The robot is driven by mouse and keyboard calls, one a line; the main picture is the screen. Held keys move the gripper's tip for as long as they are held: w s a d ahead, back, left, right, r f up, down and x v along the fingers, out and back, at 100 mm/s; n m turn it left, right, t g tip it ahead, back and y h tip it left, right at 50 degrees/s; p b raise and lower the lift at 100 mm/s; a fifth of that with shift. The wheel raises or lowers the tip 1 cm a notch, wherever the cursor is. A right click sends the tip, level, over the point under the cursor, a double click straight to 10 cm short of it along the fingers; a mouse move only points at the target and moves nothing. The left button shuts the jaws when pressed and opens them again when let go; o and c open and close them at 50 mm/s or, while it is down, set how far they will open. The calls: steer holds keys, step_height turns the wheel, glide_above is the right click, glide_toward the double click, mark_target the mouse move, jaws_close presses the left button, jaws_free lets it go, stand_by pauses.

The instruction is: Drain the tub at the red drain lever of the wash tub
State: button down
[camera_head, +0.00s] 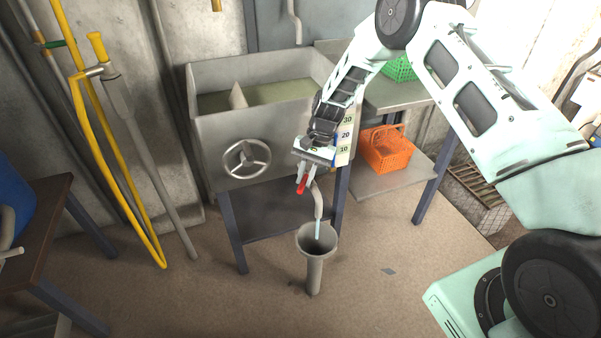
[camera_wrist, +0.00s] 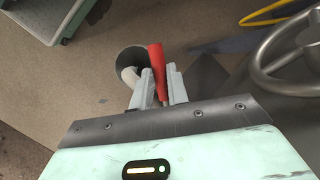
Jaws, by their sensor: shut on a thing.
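The wash tub (camera_head: 215,135) is a grey metal trough on dark legs, holding murky greenish water, in the head view. The red drain lever (camera_head: 301,186) is at its lower front right. It also shows in the wrist view (camera_wrist: 157,70). My gripper (camera_head: 307,176) is shut on the lever, with its fingers on both sides of it in the wrist view (camera_wrist: 160,88). Below it a grey curved spout (camera_head: 318,200) lets a pale blue stream (camera_head: 318,229) fall into a funnel-topped standpipe (camera_head: 314,268). The water level against the scale is hard to read.
A spoked handwheel (camera_head: 247,158) is on the tub's front, left of my gripper. An orange basket (camera_head: 386,150) sits on a lower shelf at right. A yellow pipe frame (camera_head: 88,130) stands at left, and a brown table (camera_head: 40,215) at the left edge. The front floor is clear.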

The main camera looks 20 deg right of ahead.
steer(key=shift+s+d+n+g+h, duration=0.15)
steer(key=shift+d+n+g+h, duration=0.3)
steer(key=shift+n, duration=0.6)
steer(key=shift+s+d+n+g+h, duration=0.1)
steer(key=shift+d+n+g+h, duration=0.1)
steer(key=shift+d+n, duration=0.65)
steer(key=shift+s+d+n+g+h, duration=0.15)
steer(key=shift+d+n+g+h, duration=0.15)
steer(key=shift+n, duration=1)
steer(key=c, duration=1.4)
jaws_free()
steer(key=shift+o, duration=0.2)
steer(key=v, duration=1.7)
